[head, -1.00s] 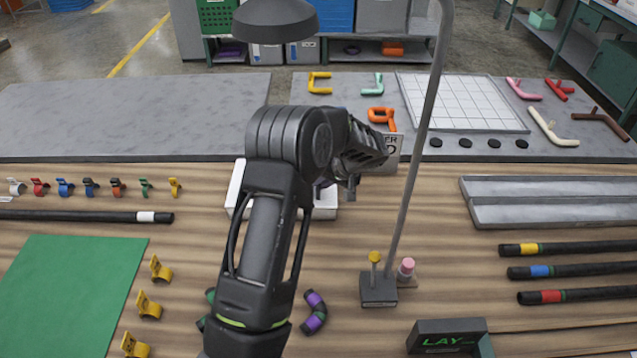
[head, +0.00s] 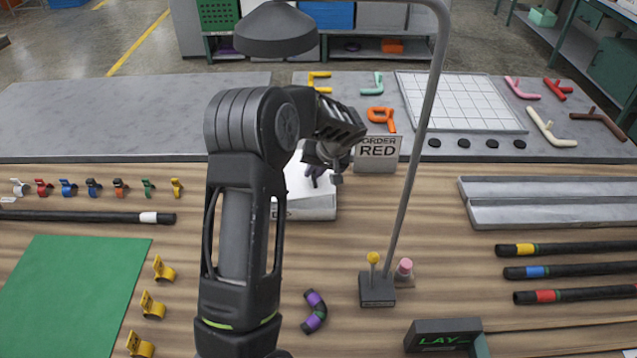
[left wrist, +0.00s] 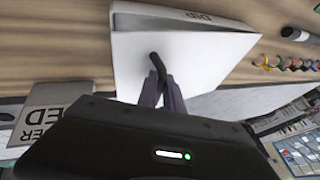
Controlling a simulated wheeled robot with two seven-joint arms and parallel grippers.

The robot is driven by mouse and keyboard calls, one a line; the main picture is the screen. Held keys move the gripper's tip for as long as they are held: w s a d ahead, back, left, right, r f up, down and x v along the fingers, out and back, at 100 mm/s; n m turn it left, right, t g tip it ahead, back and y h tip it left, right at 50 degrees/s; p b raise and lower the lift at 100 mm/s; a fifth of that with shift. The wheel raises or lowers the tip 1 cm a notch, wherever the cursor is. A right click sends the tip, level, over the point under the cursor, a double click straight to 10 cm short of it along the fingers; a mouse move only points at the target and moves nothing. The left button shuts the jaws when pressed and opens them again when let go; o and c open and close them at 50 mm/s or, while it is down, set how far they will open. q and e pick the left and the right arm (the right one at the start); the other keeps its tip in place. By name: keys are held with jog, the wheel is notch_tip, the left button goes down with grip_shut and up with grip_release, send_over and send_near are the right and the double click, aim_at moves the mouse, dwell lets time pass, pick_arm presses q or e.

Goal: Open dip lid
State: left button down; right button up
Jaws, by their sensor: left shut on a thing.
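The dip box (head: 316,207) is white and stands on the wooden table near its far edge, partly hidden behind my left arm. In the left wrist view its side (left wrist: 196,17) carries the letters DIP. Its white lid (left wrist: 205,52) has a black curved handle (left wrist: 156,62). My left gripper (head: 324,180) is over the box; in the left wrist view its fingers (left wrist: 163,92) are shut on the handle. My right gripper is not in view.
A purple-banded hose piece (head: 315,312) lies in front. A green mat (head: 70,295) and yellow clips (head: 152,304) lie left.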

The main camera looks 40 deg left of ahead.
pick_arm(q)
jog(key=shift+s+a+r, duration=0.15)
jog(key=shift+a, duration=0.15)
jog(key=shift+s+a+r+t+h+p, duration=0.1)
jog(key=shift+s+a+r+h+p, duration=0.1)
jog(key=shift+r+p, duration=0.2)
jog(key=shift+s+a+r+t+h+p, duration=0.15)
jog(key=shift+r+p, duration=0.1)
jog(key=shift+r, duration=0.3)
jog(key=shift+s+a+r+t+h+p, duration=0.1)
jog(key=shift+s+a+r+p, duration=0.1)
jog(key=shift+r+p, duration=0.2)
jog(key=shift+s+a+r+n+t+h, duration=0.1)
jog(key=shift+a+r+n+t+h, duration=0.1)
jog(key=shift+r, duration=0.2)
jog(key=shift+s+a+r+n+t+h, duration=0.1)
jog(key=shift+r+h, duration=0.05)
jog(key=shift+r, duration=0.25)
jog(key=shift+t+h, duration=0.65)
jog(key=shift+h, duration=0.15)
jog(key=r, duration=0.1)
jog(key=s+a+r, duration=0.2)
jog(key=r, duration=0.1)
jog(key=shift+a, duration=0.1)
